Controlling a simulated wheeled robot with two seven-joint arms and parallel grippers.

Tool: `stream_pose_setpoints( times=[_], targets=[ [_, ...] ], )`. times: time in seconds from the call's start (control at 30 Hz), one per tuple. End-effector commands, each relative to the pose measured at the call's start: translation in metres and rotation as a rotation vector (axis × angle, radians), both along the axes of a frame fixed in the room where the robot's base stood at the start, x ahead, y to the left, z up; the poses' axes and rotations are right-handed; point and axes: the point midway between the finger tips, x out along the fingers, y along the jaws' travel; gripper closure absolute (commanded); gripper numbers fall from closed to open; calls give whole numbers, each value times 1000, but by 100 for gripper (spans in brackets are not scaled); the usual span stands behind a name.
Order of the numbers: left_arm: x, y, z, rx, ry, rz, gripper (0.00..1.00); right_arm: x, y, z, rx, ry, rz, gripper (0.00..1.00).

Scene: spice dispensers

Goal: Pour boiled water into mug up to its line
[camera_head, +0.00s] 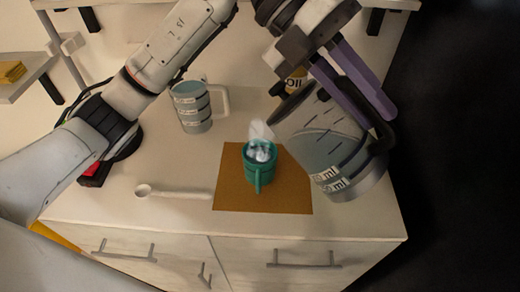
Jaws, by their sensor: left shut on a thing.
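A large grey see-through jug with ml markings (325,150) is held in the air at the right, tilted with its mouth toward the upper left. It has bluish liquid inside and a dark handle. My left gripper (376,115), with purple fingers, is shut on this jug at its handle side. A green mug (259,174) stands upright on a brown mat (290,199), just left of the jug. A whitish wisp and pale bluish-white contents show at the mug's mouth. I cannot make out a line in the mug. My right gripper is not in view.
A second grey measuring jug (193,112) with a pale handle stands upright behind and left of the mat. A white spoon (172,192) lies left of the mat. A bottle marked "Oil" (295,80) stands behind the held jug. The counter's front edge has drawers below.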

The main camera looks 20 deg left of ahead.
Motion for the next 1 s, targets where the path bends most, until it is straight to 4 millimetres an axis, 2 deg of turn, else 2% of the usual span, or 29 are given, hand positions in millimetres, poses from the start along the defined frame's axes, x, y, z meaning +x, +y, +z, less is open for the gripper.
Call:
stream_pose_setpoints(
  times=[1.0],
  targets=[
    [2, 5, 5, -57, 9, 2, 100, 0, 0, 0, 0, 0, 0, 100]
  ],
)
